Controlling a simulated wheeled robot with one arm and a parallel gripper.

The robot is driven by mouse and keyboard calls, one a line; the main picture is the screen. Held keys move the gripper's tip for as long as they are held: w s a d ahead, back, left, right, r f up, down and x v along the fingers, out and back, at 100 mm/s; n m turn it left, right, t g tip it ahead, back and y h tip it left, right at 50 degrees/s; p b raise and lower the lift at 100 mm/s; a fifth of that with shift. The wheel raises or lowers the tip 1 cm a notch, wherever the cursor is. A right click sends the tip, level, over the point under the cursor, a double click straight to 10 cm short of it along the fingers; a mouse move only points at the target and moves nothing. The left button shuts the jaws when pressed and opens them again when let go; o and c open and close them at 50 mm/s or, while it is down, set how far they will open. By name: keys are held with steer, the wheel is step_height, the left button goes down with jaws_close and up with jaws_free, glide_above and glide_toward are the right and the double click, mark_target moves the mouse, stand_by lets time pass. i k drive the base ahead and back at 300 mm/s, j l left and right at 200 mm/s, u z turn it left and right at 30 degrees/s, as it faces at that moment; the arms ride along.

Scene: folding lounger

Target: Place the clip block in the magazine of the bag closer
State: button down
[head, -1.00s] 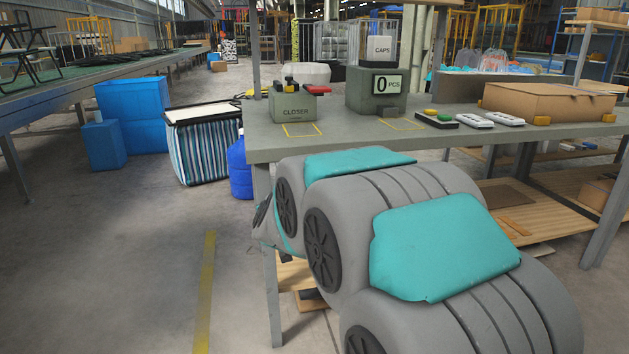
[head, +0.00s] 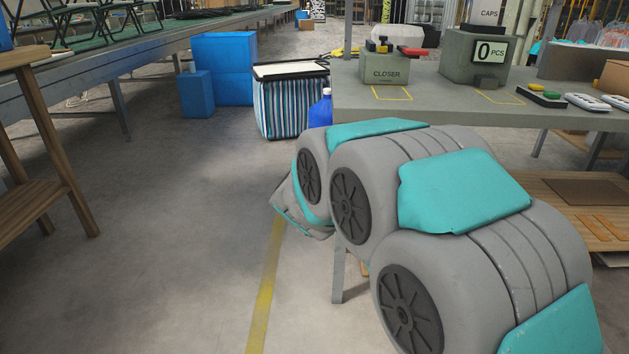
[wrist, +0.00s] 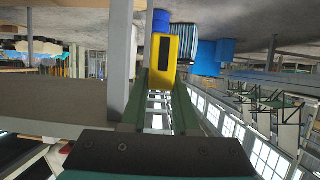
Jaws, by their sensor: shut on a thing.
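The clip block (wrist: 163,70) is a yellow block with a dark slot on its face. In the wrist view, my gripper (wrist: 160,92) is shut on it, with the block at the far ends of the two green fingers. The bag closer (head: 385,74) is a grey-green box marked CLOSER on the grey worktable, with a red lever and black and yellow parts on top. Its magazine is too small to make out. In the head view, my arm hides the gripper and block. The gripper appears apart from the closer.
A striped bin (head: 284,104) and blue boxes (head: 217,70) stand behind left. A wooden stand (head: 40,140) is at left. The floor between is clear.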

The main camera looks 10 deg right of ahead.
mark_target(383, 61)
steer(key=i+j+z, duration=0.3)
steer(key=i+j, duration=0.15)
steer(key=j, duration=0.15)
steer(key=i+j+z, duration=0.15)
steer(key=j, duration=0.2)
steer(key=i+j+z, duration=0.2)
steer(key=j, duration=0.2)
steer(key=i+j+z, duration=0.15)
steer(key=j, duration=0.25)
steer(key=i+j+z, duration=0.15)
steer(key=j, duration=0.25)
steer(key=i+j+z, duration=0.15)
steer(key=j, duration=0.3)
